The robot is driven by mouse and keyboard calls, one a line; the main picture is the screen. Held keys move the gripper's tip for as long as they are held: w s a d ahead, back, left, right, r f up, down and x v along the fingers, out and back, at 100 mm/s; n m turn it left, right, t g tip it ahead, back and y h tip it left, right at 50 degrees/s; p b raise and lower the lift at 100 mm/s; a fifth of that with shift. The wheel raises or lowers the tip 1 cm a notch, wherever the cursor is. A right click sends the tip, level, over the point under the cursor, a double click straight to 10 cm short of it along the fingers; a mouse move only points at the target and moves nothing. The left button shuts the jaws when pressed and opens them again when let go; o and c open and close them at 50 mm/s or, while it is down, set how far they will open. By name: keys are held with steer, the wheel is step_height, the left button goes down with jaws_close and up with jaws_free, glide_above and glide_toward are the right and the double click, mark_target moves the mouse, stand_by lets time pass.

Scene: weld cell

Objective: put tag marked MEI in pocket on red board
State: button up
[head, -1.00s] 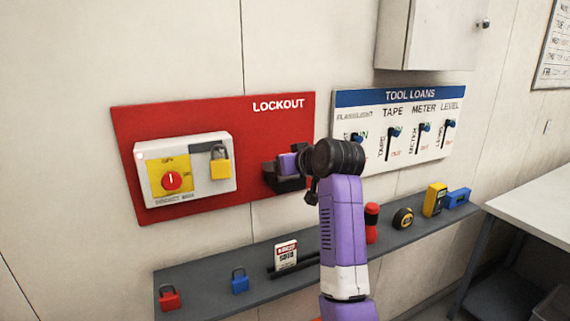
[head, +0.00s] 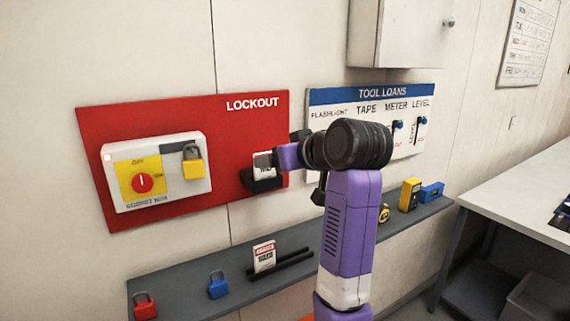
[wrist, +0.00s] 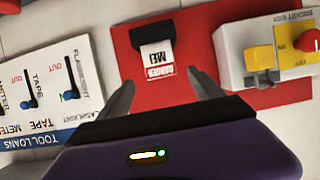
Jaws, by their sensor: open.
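The tag marked MEI (wrist: 160,58) is white with a red DANGER band. It sits in the black pocket (wrist: 157,30) on the red LOCKOUT board (wrist: 200,38), its marked part showing out of the pocket. In the head view the tag (head: 265,163) stands upright in the pocket (head: 262,183) at the right of the board (head: 235,130), partly hidden by my gripper. My gripper (wrist: 163,84) is open, with its fingers apart on either side of the tag's end and clear space between them and the tag.
A yellow padlock (head: 193,163) hangs on the switch box (head: 155,185). The grey shelf (head: 235,300) below holds a red padlock (head: 145,306), a blue padlock (head: 218,285) and another danger tag (head: 264,256). The TOOL LOANS board (head: 400,92) is close right of my gripper.

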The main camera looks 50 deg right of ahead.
steer(key=shift+s, duration=0.2)
steer(key=s+a+f+n, duration=0.1)
steer(key=s+a+f, duration=0.3)
steer(key=f, duration=0.6)
steer(key=s+a+f, duration=0.4)
steer(key=f, duration=0.5)
steer(key=s+a+f+n, duration=0.1)
steer(key=s+a+f, duration=0.35)
steer(key=f, duration=0.55)
steer(key=s+a+f+t+y, duration=0.1)
steer(key=s+a+f, duration=0.1)
steer(key=s+a, duration=0.35)
steer(key=s+a+f+y, duration=0.1)
steer(key=s+a+f, duration=0.15)
steer(key=s, duration=0.55)
steer(key=s+a+r+y, duration=0.1)
steer(key=s+a+r, duration=0.1)
steer(key=s, duration=0.5)
steer(key=s+a+r+n, duration=0.1)
steer(key=s+a+r, duration=0.1)
steer(key=s, duration=0.5)
steer(key=shift+s+a+t+y, duration=0.15)
steer(key=shift+a+t+y, duration=0.15)
steer(key=shift+t+y, duration=0.1)
